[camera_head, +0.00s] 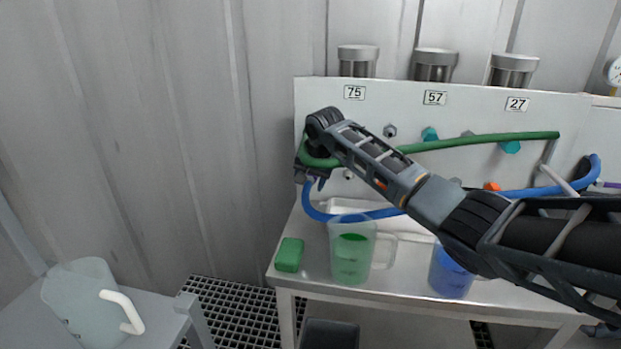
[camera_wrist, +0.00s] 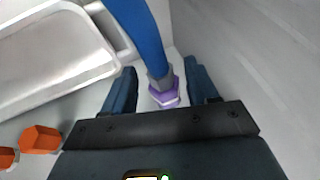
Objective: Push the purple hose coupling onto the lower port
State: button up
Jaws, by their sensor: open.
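The purple hose coupling (camera_wrist: 165,94) sits on the end of a blue hose (camera_wrist: 139,32) in the wrist view. It lies between the two fingers of my gripper (camera_wrist: 162,92). The fingers are apart, with a visible gap on each side of the coupling. In the head view my gripper (camera_head: 310,178) is at the left end of the white panel (camera_head: 312,97), and the coupling cannot be made out there. A small metal port (camera_head: 348,174) shows low on the panel, just right of my gripper. Whether it is the lower port I cannot tell.
A green hose (camera_head: 480,139) runs across the panel behind my arm. The blue hose loops over the bench (camera_head: 400,292).

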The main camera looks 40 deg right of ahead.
jog(key=shift+c, duration=0.2)
grip_shut()
dwell(0.6)
